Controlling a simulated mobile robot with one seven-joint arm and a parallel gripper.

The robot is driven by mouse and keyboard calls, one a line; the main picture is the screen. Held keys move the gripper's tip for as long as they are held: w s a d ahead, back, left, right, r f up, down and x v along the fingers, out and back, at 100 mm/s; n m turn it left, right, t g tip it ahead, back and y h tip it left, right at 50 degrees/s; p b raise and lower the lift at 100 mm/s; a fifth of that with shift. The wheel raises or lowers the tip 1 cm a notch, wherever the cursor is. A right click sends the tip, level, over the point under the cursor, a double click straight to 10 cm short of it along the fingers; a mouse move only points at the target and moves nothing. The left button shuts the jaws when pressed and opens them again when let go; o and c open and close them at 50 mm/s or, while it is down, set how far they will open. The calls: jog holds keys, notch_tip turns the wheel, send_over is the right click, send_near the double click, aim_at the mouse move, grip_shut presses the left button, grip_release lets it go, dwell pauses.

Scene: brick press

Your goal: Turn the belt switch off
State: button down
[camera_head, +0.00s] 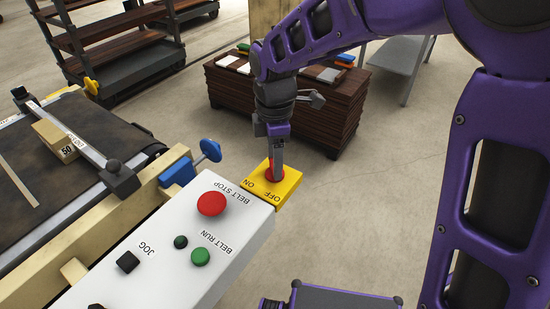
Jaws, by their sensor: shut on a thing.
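The belt switch is a red knob (269,176) on a yellow plate (291,184) marked ON and OFF, at the far end of the white control box (235,238). My gripper (277,172) points down at the plate and is shut on the red knob. The fingers hide most of the knob, so I cannot tell which mark it is turned to.
The control box carries a red BELT STOP button (211,203), a green BELT RUN button (200,257) and a black JOG knob (128,262). A blue-handled clamp (192,166) stands just left of the switch. The conveyor belt (50,160) lies at left, and a stack of brown boards (235,90) stands behind.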

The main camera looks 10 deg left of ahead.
jog(key=shift+c, duration=1.2)
grip_release()
notch_tip(320, 180, up, 18)
jog(key=shift+f, duration=0.25)
